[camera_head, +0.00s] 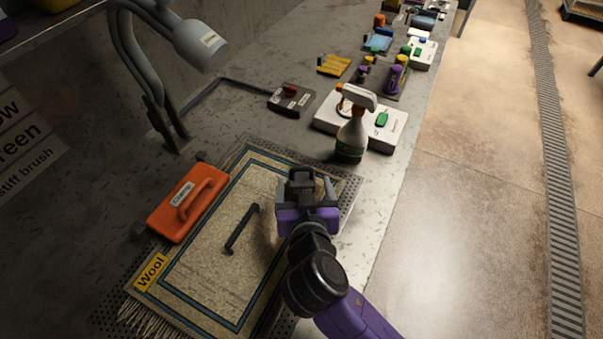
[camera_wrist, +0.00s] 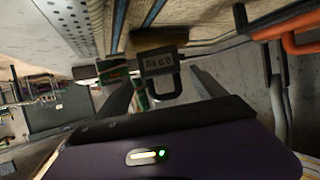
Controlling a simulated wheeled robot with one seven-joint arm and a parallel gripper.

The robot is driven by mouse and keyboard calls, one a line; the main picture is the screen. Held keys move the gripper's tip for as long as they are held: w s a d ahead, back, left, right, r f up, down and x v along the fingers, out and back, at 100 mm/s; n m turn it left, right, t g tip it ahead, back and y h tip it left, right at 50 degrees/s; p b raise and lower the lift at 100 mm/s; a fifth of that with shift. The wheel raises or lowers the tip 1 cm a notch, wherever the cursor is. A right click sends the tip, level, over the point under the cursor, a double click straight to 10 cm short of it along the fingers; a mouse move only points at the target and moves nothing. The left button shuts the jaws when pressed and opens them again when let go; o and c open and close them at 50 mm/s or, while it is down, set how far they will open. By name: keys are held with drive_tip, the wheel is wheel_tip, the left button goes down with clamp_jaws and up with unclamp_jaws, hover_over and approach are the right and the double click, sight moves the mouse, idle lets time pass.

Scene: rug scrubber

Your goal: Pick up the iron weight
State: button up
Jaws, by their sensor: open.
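The iron weight (camera_wrist: 160,62) shows in the wrist view as a dark block with pale marks on its face and a loop handle. In the head view a dark block (camera_head: 301,180), which looks like the same weight, sits at the right side of the wool rug, partly hidden by my gripper. My gripper (camera_head: 306,191) is open and low over the rug's right edge. In the wrist view its fingers (camera_wrist: 163,80) lie on either side of the weight's handle. I cannot tell whether they touch it.
The wool rug (camera_head: 190,272) carries a dark bar handle (camera_head: 242,229). An orange block labelled as a clamp (camera_head: 187,203) sits at its left edge. A spray bottle (camera_head: 351,138) and white case (camera_head: 396,131) stand just beyond my gripper. A lamp (camera_head: 198,45) overhangs the back left.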

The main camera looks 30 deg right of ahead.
sight(301, 171)
drive_tip(key=shift+p+x, duration=0.9)
drive_tip(key=shift+x, duration=2.5)
drive_tip(key=shift+a, duration=0.15)
clamp_jaws()
drive_tip(key=shift+w+r, duration=0.1)
